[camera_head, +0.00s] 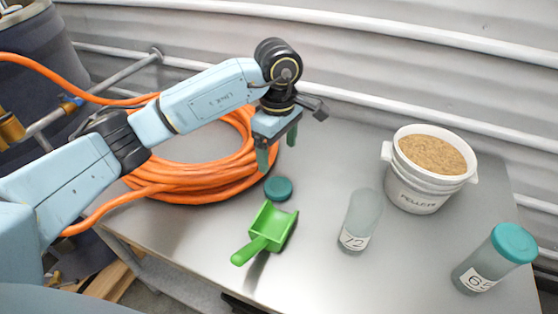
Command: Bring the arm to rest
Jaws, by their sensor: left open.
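My left arm comes in from the left and reaches over the table (318,285). Its gripper (277,162) points down above the back middle of the table, by the right side of the orange hose coil. Its two dark green fingers are apart, with nothing between them. A teal lid (278,188) lies on the table just below the gripper. My right gripper is not in view.
A green scoop (268,230) lies nearer the front. An uncapped jar (359,222) marked 72 stands to its right. A white bucket (414,190) of brown pellets and a teal-capped jar (494,260) stand at right. An orange hose coil (200,180) lies at left.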

